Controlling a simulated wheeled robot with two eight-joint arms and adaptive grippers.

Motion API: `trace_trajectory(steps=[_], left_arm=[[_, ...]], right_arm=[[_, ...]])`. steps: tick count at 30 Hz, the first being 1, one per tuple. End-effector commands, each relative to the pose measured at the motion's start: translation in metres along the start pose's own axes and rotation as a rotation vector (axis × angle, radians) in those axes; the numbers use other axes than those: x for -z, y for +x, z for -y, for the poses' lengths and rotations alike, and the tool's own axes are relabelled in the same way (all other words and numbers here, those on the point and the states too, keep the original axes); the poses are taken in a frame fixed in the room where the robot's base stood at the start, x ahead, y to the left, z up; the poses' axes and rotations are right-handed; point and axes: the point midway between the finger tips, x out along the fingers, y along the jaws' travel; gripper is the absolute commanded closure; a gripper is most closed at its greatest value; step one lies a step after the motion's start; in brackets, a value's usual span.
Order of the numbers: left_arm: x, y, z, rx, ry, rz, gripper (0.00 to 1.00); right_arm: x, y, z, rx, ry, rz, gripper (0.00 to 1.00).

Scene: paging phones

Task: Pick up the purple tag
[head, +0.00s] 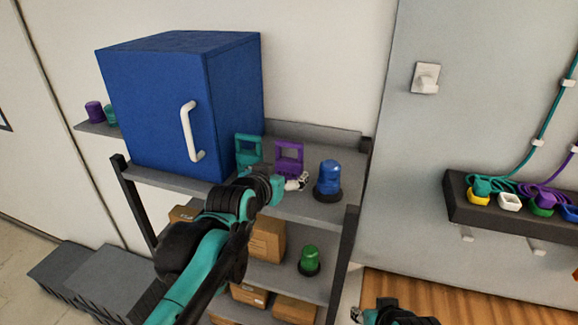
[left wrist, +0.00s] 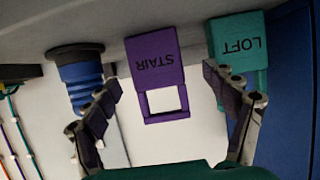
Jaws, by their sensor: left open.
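The purple tag (head: 289,159) stands on the upper shelf, between a teal tag (head: 248,148) and a blue beacon (head: 328,178). In the left wrist view the purple tag (left wrist: 157,75) reads "STAIR" and appears upside down, with an open frame handle. My left gripper (head: 297,183) is in front of it. In the left wrist view the left gripper's fingers (left wrist: 168,115) are spread apart, with the purple tag between and beyond them, not gripped. The teal tag (left wrist: 238,48), reading "LOFT", is partly behind one finger. My right gripper (head: 362,312) is at the bottom edge, mostly cut off.
A blue cabinet (head: 160,110) with a white handle stands left on the upper shelf (head: 300,208). The blue beacon (left wrist: 80,82) is close to one finger in the left wrist view. A green beacon (head: 310,260) and boxes sit below. A socket strip (head: 460,205) is at right.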

Motion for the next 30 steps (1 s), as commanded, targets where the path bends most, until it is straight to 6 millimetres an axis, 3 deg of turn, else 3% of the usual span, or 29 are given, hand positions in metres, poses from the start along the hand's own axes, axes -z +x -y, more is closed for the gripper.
trace_trajectory(steps=[9,17,19,24,30], left_arm=[[0.004,0.041,-0.005,0.000,-0.001,0.000,0.16],[0.002,0.045,-0.005,0.000,-0.001,0.000,0.16],[0.002,0.044,-0.005,0.000,-0.001,0.000,0.26],[0.002,0.044,-0.005,0.000,-0.001,0.000,0.71],[0.002,0.044,-0.005,0.000,-0.001,0.001,0.74]], right_arm=[[0.008,-0.010,0.000,0.000,0.000,0.000,0.60],[0.007,-0.010,0.000,0.000,0.000,0.000,0.60],[0.007,-0.010,0.000,0.000,0.000,0.000,0.60],[0.007,-0.010,0.000,0.000,0.000,0.000,0.60],[0.007,-0.010,0.000,0.000,0.000,0.000,0.60]])
